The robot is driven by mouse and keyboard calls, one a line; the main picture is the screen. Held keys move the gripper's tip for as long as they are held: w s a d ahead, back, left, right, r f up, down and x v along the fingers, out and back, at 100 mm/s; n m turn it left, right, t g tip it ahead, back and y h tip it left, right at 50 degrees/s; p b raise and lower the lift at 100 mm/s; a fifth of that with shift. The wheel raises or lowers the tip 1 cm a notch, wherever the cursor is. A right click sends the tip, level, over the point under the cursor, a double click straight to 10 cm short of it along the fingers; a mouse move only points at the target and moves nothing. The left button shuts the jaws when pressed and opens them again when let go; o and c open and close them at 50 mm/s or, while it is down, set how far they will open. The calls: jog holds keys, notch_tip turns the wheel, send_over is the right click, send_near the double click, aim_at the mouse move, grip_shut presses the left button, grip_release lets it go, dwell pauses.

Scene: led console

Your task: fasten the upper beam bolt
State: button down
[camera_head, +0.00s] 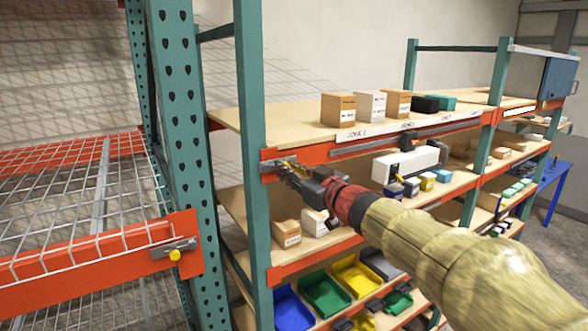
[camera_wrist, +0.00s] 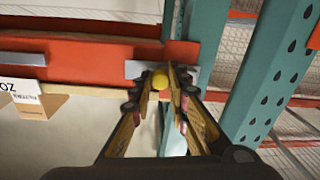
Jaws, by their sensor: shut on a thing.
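The upper orange beam (camera_head: 318,153) meets a green upright (camera_head: 252,110) at the near end of the shelf rack. A grey bracket plate (camera_wrist: 143,69) lies on that beam's end in the wrist view. A round yellow bolt head (camera_wrist: 159,80) shows in front of the plate, between my fingertips. My gripper (camera_wrist: 165,75) is shut on the bolt. In the head view my gripper (camera_head: 280,166) reaches the beam end from the right, and its fingers largely hide the bolt. I cannot tell how deep the bolt sits.
A wire-mesh rack (camera_head: 80,200) stands at the left, its orange beam end holding another yellow bolt (camera_head: 174,254). Cartons (camera_head: 338,108) stand on the top shelf. Colored bins (camera_head: 325,293) fill the lower shelf. A carton (camera_head: 287,233) sits below my gripper.

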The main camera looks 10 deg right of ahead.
jog(key=c, duration=1.7)
grip_release()
jog(key=shift+s+a, duration=0.1)
jog(key=shift+a, duration=0.2)
jog(key=shift+s+d, duration=0.1)
jog(key=v, duration=1.1)
jog(key=shift+s+d, duration=0.15)
jog(key=shift+s, duration=0.2)
